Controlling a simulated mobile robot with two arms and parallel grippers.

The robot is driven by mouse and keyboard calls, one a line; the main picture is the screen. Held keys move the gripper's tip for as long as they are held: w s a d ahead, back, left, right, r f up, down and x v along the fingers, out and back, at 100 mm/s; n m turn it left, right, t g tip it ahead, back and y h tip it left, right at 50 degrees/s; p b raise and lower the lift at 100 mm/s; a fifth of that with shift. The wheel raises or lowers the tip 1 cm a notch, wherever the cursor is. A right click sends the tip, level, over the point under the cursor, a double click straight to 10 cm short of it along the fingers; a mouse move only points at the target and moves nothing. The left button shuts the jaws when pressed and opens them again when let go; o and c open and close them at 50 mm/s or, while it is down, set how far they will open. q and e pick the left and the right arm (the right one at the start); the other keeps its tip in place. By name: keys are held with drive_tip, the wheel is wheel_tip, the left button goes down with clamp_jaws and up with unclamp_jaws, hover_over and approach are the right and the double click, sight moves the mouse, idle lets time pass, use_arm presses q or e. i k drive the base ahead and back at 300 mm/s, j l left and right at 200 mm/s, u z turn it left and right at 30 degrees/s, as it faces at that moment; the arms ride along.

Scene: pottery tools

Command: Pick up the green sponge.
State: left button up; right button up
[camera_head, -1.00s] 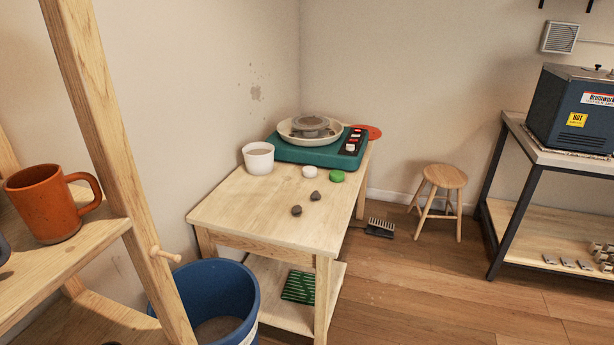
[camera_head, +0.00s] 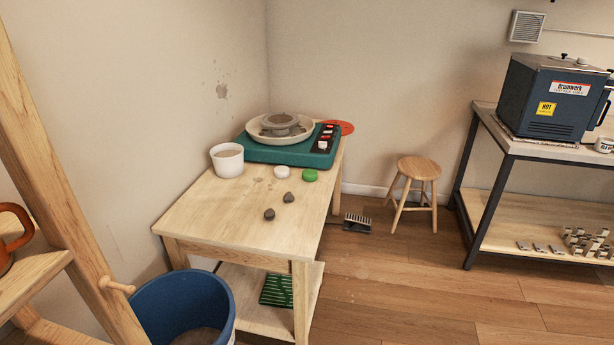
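The green sponge (camera_head: 309,175) is a small round green piece. It lies on the top of the wooden table (camera_head: 215,213), near the right edge and just in front of the teal pottery wheel (camera_head: 285,150). A similar white round piece (camera_head: 282,172) lies to its left, apart from it. Nothing covers the sponge. Neither of my grippers shows in the head view.
A white cup (camera_head: 227,160) and two dark lumps (camera_head: 269,214) share the tabletop. A blue bucket (camera_head: 184,305) and a wooden shelf (camera_head: 60,190) stand front left. A stool (camera_head: 418,168), a brush (camera_head: 357,222) and the kiln table (camera_head: 467,215) are right. Floor between is clear.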

sight(309, 175)
drive_tip(key=u, duration=0.3)
drive_tip(key=i+l+u, duration=0.15)
drive_tip(key=u, duration=0.25)
drive_tip(key=i+l+u, duration=0.15)
drive_tip(key=l+u, duration=0.6)
drive_tip(key=i+l, duration=0.05)
